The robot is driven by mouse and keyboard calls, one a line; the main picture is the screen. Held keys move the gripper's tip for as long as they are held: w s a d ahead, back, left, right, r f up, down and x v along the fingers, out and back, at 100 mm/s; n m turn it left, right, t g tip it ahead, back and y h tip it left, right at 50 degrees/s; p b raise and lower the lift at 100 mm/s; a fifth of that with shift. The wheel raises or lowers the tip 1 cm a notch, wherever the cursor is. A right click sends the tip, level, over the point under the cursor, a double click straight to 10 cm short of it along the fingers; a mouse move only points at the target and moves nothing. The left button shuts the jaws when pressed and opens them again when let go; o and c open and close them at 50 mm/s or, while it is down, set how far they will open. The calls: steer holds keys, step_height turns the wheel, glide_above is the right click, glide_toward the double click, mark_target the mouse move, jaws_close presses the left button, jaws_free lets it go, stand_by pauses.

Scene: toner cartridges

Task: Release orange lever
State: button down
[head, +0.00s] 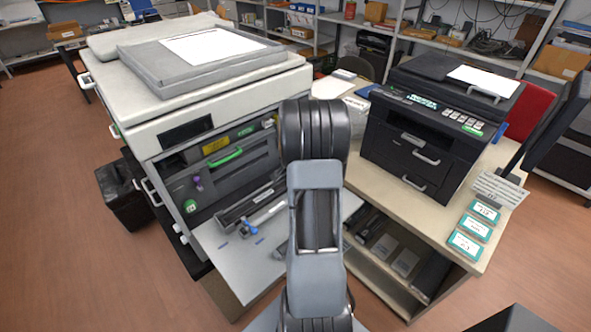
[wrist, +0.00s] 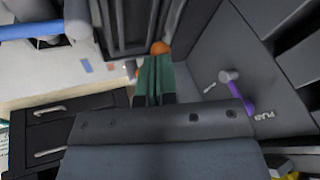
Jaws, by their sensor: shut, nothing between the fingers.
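The orange lever's round knob (wrist: 160,47) shows in the wrist view, just beyond my fingertips at the foot of dark ribbed parts. The rest of the lever is hidden. My gripper (wrist: 157,62) has its green fingers shut with nothing between them. Their tips lie just below the knob in the picture; I cannot tell whether they touch it. In the head view my own arm hides the gripper and the orange lever. The large copier (head: 200,92) stands open at its front, with a grey door panel (head: 236,262) folded down.
A purple lever (wrist: 238,92) is right of my fingers. A blue-ended part (wrist: 30,30) lies at the upper left; a blue-and-white lever (head: 262,218) shows over the lowered panel. A green handle (head: 225,157) crosses the opening. A black printer (head: 430,130) stands on the right table.

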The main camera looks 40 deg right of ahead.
steer(key=shift+w+d+f+b, duration=0.1)
steer(key=shift+w+d+b, duration=0.2)
steer(key=shift+w+b, duration=0.25)
stand_by(1.7)
steer(key=shift+s+d+b, duration=0.3)
steer(key=shift+s, duration=0.3)
steer(key=shift+s+r, duration=0.1)
steer(key=shift+r, duration=0.1)
steer(key=shift+s+r, duration=0.2)
steer(key=shift+r, duration=0.05)
steer(key=s+r, duration=0.2)
steer(key=r+p, duration=0.1)
steer(key=shift+s+a+r, duration=0.15)
steer(key=shift+s+a, duration=0.15)
steer(key=shift+s, duration=0.1)
steer(key=w+a+b+v, duration=0.1)
steer(key=v, duration=0.7)
steer(key=shift+a+r, duration=0.15)
steer(key=shift+r, duration=0.15)
